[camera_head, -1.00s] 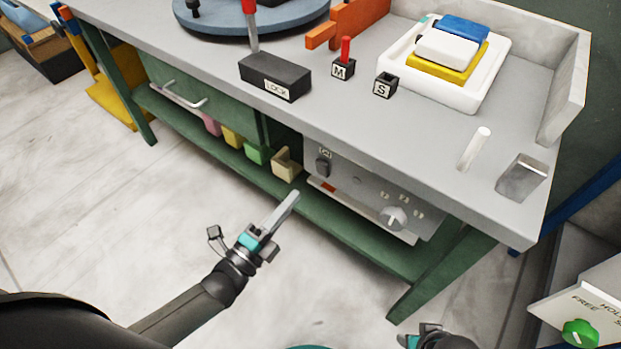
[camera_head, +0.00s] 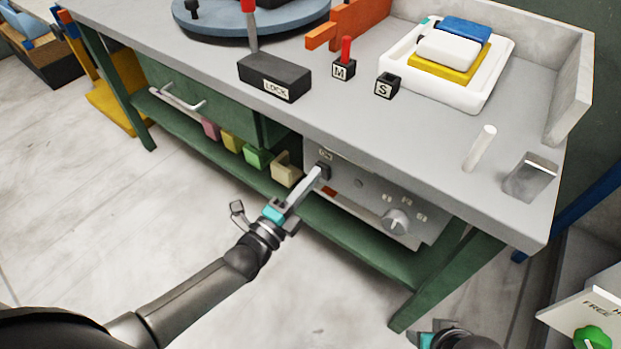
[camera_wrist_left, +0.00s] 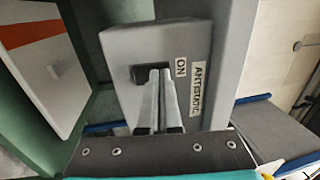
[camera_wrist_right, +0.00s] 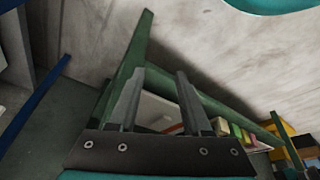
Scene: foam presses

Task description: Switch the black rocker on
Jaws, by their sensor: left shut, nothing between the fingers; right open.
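The black rocker (camera_head: 325,169) is on the grey front panel (camera_head: 360,205) under the bench top. It also shows in the left wrist view (camera_wrist_left: 139,73), partly hidden by my fingers, beside an ON label (camera_wrist_left: 181,67) and an ANTISTATIC label (camera_wrist_left: 198,90). My left gripper (camera_head: 316,171) is shut and empty, its fingertips (camera_wrist_left: 159,72) at the rocker. I cannot tell whether they touch it, or which way the rocker is tipped. My right gripper (camera_wrist_right: 157,85) is open and empty, low in front of the bench; its fingertips are out of the head view.
A grey knob (camera_head: 397,221) sits right of the rocker on the same panel. Several coloured blocks (camera_head: 255,157) stand on the green lower shelf (camera_head: 345,235). A black LOCK box (camera_head: 274,78) is on the bench top. The floor in front is clear.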

